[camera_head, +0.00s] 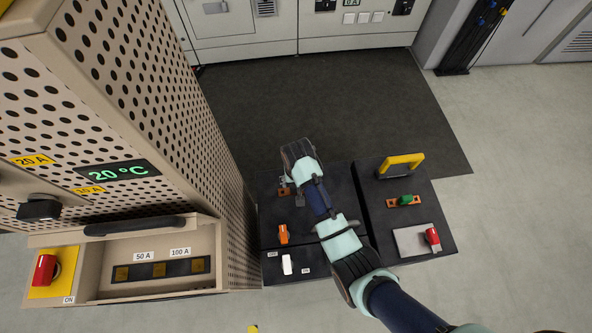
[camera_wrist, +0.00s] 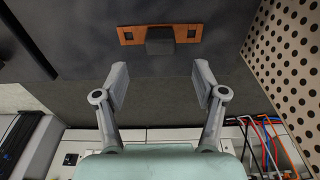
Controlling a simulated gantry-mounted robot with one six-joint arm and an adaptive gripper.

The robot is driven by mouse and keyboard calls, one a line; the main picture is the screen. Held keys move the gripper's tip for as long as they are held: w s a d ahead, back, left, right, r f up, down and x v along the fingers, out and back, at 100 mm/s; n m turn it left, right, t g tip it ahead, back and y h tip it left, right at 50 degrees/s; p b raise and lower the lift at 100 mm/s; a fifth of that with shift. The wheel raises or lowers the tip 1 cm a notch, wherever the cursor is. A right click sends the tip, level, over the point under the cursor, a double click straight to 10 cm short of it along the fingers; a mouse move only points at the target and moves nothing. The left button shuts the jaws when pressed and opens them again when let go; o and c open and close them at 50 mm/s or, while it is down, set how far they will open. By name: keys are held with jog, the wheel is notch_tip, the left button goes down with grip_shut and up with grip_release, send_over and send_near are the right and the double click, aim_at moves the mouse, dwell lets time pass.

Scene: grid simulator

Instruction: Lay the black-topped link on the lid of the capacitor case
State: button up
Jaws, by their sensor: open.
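The black-topped link, a copper strip with a hole at each end and a black block in the middle (camera_wrist: 160,40), lies on a dark top in the wrist view. In the head view its copper end (camera_head: 284,192) shows beside my gripper (camera_head: 292,178), which hides the rest. My gripper is open and empty; in the wrist view its two fingers (camera_wrist: 160,82) are apart, short of the link and on either side of its line. No label marks the capacitor case; the dark left box (camera_head: 270,212) and dark right box (camera_head: 440,230) are both candidates.
A green-topped link (camera_head: 404,201), yellow handle (camera_head: 402,163) and grey plate with a red cylinder (camera_head: 432,238) are on the right box. An orange part (camera_head: 283,235) and white switch (camera_head: 287,264) are on the left one. A perforated cabinet (camera_head: 150,110) stands close left.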

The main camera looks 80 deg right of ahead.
jog(key=r, duration=0.2)
jog(key=r+p, duration=0.1)
jog(key=r, duration=0.1)
jog(key=shift+s+a, duration=0.1)
jog(key=shift+a, duration=0.15)
dwell(0.3)
